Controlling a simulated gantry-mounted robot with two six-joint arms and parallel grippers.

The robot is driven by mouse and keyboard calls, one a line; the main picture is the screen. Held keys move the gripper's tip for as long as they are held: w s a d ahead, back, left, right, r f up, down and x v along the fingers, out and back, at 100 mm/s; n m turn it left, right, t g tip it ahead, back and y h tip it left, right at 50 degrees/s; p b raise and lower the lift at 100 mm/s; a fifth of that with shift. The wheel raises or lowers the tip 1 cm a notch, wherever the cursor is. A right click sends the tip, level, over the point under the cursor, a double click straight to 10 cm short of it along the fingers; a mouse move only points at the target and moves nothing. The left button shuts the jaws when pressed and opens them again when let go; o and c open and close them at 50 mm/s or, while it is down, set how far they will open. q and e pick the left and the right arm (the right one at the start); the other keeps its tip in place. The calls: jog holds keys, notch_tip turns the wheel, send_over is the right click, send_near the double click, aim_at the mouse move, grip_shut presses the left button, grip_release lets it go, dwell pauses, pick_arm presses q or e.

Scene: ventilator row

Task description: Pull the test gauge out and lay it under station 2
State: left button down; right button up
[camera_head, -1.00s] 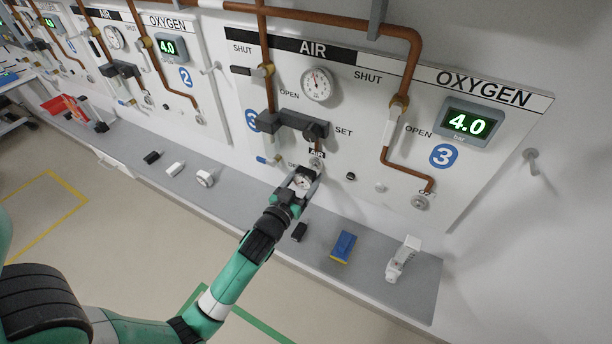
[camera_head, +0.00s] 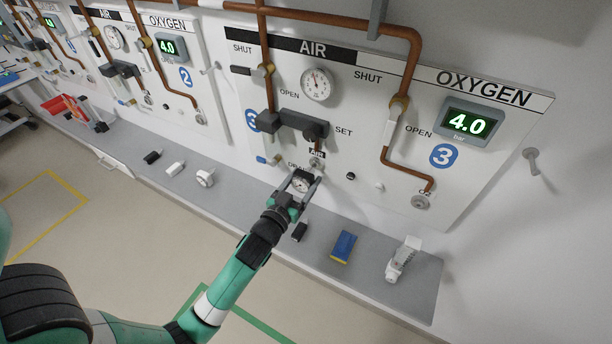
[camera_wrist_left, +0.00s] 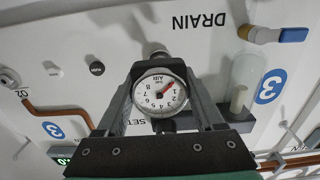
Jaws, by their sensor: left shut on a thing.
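The test gauge (camera_head: 299,184) has a round white dial and sits between the fingers of my left gripper (camera_head: 304,179), which is shut on it. It is in front of station 3's AIR outlet (camera_head: 316,163), just below it in the head view. In the left wrist view the dial (camera_wrist_left: 160,93) faces the camera, its red needle tilted to the upper right. I cannot tell whether its stem still touches the outlet. Station 2's panel (camera_head: 196,98) is to the left, with the grey shelf (camera_head: 228,202) running below it. My right gripper is not in view.
On the shelf, left of my arm, are a black piece (camera_head: 152,157), a white piece (camera_head: 175,168) and a round white-faced item (camera_head: 205,178). To the right are a black block (camera_head: 299,232), a blue-yellow block (camera_head: 343,246) and a white device (camera_head: 402,259). A red bin (camera_head: 72,107) stands far left.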

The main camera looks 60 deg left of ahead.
aim_at(300, 187)
pick_arm(q)
jog(key=shift+s+d, duration=0.35)
jog(key=shift+s, duration=0.15)
dwell(0.6)
jog(key=shift+v, duration=1.15)
jog(key=shift+b+v, duration=0.8)
jog(key=shift+v, duration=1.5)
